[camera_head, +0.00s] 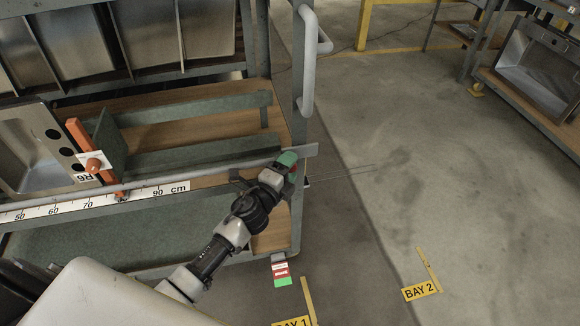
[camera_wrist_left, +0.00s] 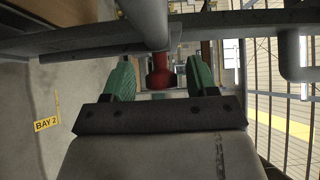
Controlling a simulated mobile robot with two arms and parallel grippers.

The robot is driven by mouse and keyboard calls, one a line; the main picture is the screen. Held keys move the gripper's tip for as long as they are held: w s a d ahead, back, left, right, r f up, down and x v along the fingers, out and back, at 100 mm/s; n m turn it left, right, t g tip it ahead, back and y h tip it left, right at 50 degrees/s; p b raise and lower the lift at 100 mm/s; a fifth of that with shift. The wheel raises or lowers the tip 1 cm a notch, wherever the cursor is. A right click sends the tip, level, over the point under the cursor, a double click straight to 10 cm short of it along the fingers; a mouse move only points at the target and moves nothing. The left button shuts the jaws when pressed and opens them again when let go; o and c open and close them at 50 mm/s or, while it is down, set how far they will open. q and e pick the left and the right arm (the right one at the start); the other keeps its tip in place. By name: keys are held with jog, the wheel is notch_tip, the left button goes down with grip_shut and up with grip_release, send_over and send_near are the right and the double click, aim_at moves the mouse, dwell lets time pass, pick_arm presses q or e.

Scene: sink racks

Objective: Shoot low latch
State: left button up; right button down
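A red knob (camera_wrist_left: 160,78) shows in the left wrist view below the end of a grey bar. It lies between the two green fingers of my left gripper (camera_wrist_left: 160,88), with visible gaps on both sides. The left gripper is open. In the head view the left gripper (camera_head: 289,162) is at the right end of the rack's front rail, and only a sliver of red shows beside its green fingers. The latch body is mostly hidden by the gripper and rail. My right gripper is not in view.
The rack's steel rail (camera_head: 225,165) carries a ruler strip (camera_head: 107,198). An orange bar with a knob (camera_head: 95,165) stands beside a steel sink (camera_head: 40,150). An upright handle (camera_head: 308,60) rises at the rack's right corner. The floor (camera_head: 400,170) to the right is clear.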

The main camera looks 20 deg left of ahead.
pick_arm(q)
jog(key=s+a, duration=0.2)
jog(key=s, duration=0.8)
jog(key=shift+s+b, duration=0.25)
jog(key=shift+b, duration=0.05)
